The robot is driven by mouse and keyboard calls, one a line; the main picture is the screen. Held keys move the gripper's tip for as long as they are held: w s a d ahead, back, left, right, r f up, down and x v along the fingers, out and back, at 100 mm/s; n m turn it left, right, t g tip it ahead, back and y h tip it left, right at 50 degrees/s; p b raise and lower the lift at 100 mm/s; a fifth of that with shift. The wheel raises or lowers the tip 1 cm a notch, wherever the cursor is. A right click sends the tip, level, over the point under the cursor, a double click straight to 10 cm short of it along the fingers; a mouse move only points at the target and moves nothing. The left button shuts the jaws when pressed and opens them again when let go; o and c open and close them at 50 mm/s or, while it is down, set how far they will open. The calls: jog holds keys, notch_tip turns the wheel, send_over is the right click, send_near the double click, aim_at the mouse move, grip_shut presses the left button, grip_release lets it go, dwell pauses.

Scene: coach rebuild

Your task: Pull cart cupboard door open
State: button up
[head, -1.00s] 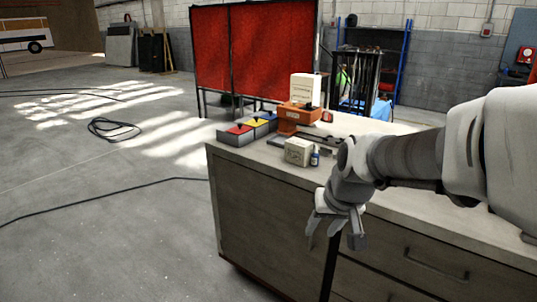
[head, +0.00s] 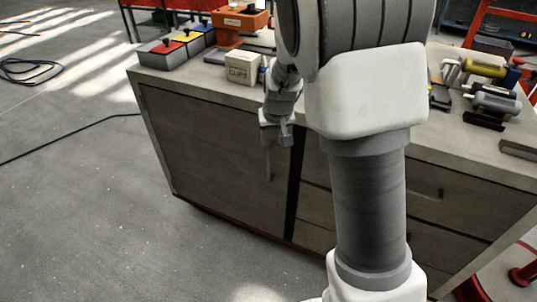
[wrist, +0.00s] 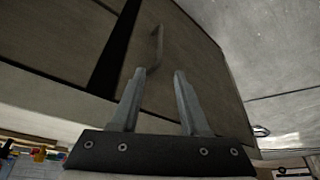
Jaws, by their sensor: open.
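The cart (head: 134,72) has a plain grey cupboard door (head: 205,140) on its left front, and the door looks shut. A thin vertical bar handle (head: 268,165) is near the door's right edge; it also shows in the wrist view (wrist: 157,45). My gripper (head: 277,143) is in front of the upper right part of the door, pointing at it. In the wrist view, my open fingers (wrist: 159,74) are on either side of the line to the handle, which appears just beyond the fingertips. I cannot tell whether they touch it. Nothing is held.
Drawers (head: 425,205) are right of the door, past a dark gap, partly hidden by my arm. A clips box (head: 243,68), coloured bins (head: 163,53), an orange device (head: 240,20) and tools (head: 490,90) are on the top.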

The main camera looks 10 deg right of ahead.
aim_at(269, 161)
jog(key=b+x, duration=0.4)
jog(key=x, duration=1.3)
jog(key=shift+w+d+f, duration=0.1)
jog(key=shift+w+f, duration=0.15)
jog(key=shift+w, duration=0.05)
grip_shut()
dwell(0.7)
